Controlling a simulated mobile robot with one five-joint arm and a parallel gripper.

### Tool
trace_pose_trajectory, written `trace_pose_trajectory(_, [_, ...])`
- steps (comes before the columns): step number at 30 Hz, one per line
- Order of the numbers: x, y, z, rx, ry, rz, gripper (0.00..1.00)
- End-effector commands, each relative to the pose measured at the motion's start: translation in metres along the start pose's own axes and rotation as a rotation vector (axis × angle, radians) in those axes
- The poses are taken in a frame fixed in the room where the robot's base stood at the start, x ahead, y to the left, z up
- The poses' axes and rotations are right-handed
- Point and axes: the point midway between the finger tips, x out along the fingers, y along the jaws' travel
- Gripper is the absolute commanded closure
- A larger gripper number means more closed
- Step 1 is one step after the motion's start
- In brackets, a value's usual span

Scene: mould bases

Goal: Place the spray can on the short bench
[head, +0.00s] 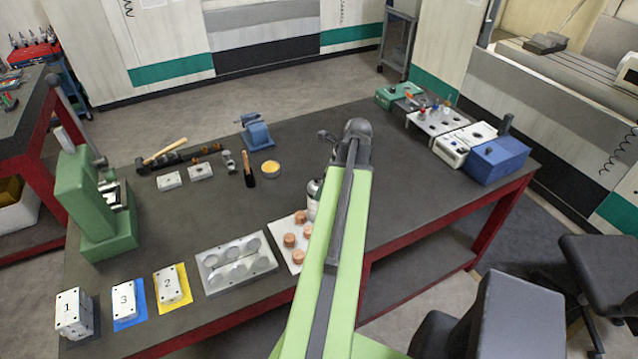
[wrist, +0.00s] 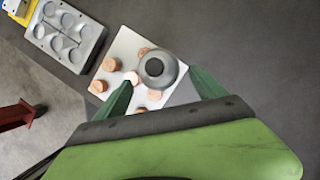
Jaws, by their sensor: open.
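In the wrist view the can (wrist: 155,70) is seen from above as a round grey top. My gripper (wrist: 160,78) is open, with its green fingers on either side of the can's top; contact cannot be told. In the head view the gripper is hidden behind my arm. A smaller part of a red-framed bench (head: 22,112) shows at the left edge; it may be the short bench.
The large bench (head: 330,130) holds a green press (head: 82,205), numbered blocks (head: 125,298), a grey tray with round pockets (head: 236,262) and a white plate (head: 285,246). A blue box (head: 497,160) sits at its right end. Black chairs stand at the lower right.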

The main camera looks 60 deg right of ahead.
Motion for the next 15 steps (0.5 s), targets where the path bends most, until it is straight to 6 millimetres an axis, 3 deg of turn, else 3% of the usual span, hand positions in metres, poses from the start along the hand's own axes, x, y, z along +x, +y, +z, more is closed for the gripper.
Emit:
trace_pose_trajectory(1, [-0.024, 0.0, 0.005, 0.001, 0.0, 0.0, 0.19])
trace_pose_trajectory(6, [-0.055, 0.0, 0.003, 0.001, 0.0, 0.0, 0.19])
trace_pose_trajectory(15, [-0.059, 0.0, 0.0, -0.001, 0.0, 0.001, 0.19])
